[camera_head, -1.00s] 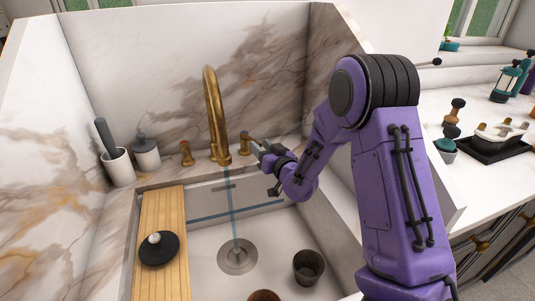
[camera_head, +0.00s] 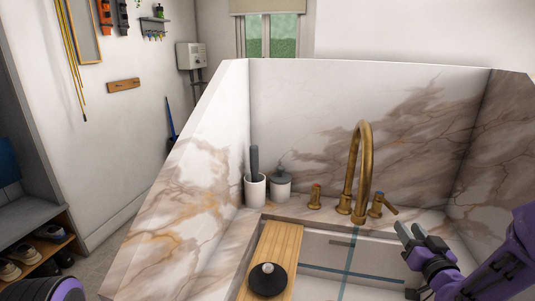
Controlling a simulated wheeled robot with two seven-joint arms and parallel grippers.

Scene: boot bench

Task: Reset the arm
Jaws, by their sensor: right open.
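My right gripper (camera_head: 411,232) is open and empty, at the lower right over the sink's back edge. Its fingers point toward the brass faucet (camera_head: 361,170), just right of and below the right brass handle (camera_head: 381,206). A small gap seems to lie between them. The purple forearm comes in from the right edge. A second brass handle (camera_head: 315,196) stands left of the spout. A thin bluish vertical streak shows under the spout; I cannot tell if it is water. My left gripper is out of view; a purple part at the bottom left looks like my left arm.
A wooden board (camera_head: 282,243) spans the sink's left side with a black round lid (camera_head: 267,280) on it. A white cup (camera_head: 255,190) and a grey-lidded jar (camera_head: 280,184) stand behind. Marble walls enclose the sink. A shoe shelf (camera_head: 40,255) is at far left.

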